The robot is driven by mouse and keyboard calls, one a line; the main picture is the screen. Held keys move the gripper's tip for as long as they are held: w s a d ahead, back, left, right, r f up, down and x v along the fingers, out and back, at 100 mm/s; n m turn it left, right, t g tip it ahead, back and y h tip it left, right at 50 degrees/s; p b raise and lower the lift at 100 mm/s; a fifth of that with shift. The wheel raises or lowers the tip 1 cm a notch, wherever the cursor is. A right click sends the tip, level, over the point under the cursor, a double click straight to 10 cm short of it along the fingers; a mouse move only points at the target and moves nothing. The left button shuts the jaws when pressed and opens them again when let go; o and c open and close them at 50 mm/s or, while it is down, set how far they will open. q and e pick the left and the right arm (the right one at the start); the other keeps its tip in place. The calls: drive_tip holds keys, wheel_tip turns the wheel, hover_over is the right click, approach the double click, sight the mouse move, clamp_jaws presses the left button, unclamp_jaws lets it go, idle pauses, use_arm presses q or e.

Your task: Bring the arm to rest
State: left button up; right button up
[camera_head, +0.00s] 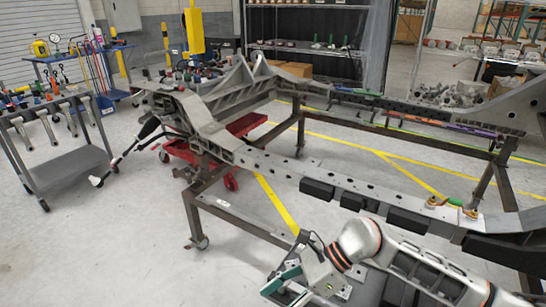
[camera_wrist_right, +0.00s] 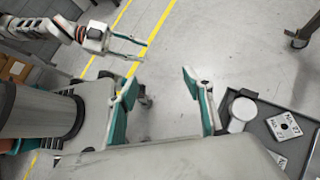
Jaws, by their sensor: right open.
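My right arm (camera_head: 420,265) comes in from the lower right in the head view. Its gripper (camera_head: 277,298) has teal fingers, is open and hangs low in front of the chassis frame (camera_head: 290,172). In the right wrist view, the two fingers of this gripper (camera_wrist_right: 159,80) stand wide apart with bare floor between them. My left gripper (camera_wrist_right: 130,48) shows at the upper left of the wrist view, its fingers apart and nothing between them. The left arm is not in the head view.
A dark tray (camera_wrist_right: 258,125) with white tags and a round white piece lies right of the right gripper in the wrist view. The chassis frame on its steel stand (camera_head: 190,212) fills the middle. A grey cart (camera_head: 68,168) stands left. The floor at lower left is clear.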

drive_tip(key=s+a+r+m+y+p, duration=0.1)
drive_tip(key=s+a+r+m+y, duration=0.25)
drive_tip(key=a+r, duration=0.2)
wheel_tip(320, 180, up, 8)
drive_tip(key=w+m+t+y+p, duration=0.2)
drive_tip(key=m+t+y, duration=0.55)
drive_tip(key=m, duration=0.65)
drive_tip(key=w+d+f+m+t+h+p, duration=0.25)
drive_tip(key=d+f+m+t+h, duration=0.35)
drive_tip(key=d+m+t+h, duration=0.85)
use_arm(q)
drive_tip(key=s+r+p, duration=0.2)
drive_tip(key=r, duration=0.1)
drive_tip(key=shift+s+d+g, duration=0.2)
drive_tip(key=shift+d+g, duration=0.15)
drive_tip(key=shift+g, duration=0.05)
use_arm(e)
drive_tip(key=s+d+f+m+g+h, duration=0.2)
drive_tip(key=s+d+f+m+g, duration=0.2)
drive_tip(key=s+f+m, duration=0.4)
drive_tip(key=s+d+f+m+g+h, duration=0.2)
drive_tip(key=s+d+f+m+g, duration=0.3)
drive_tip(key=f+m, duration=0.5)
drive_tip(key=s+d+f, duration=0.1)
drive_tip(key=s+d, duration=0.1)
drive_tip(key=s, duration=0.1)
drive_tip(key=shift+s+f, duration=0.2)
use_arm(q)
drive_tip(key=shift+w+r, duration=0.15)
drive_tip(key=shift+r, duration=0.1)
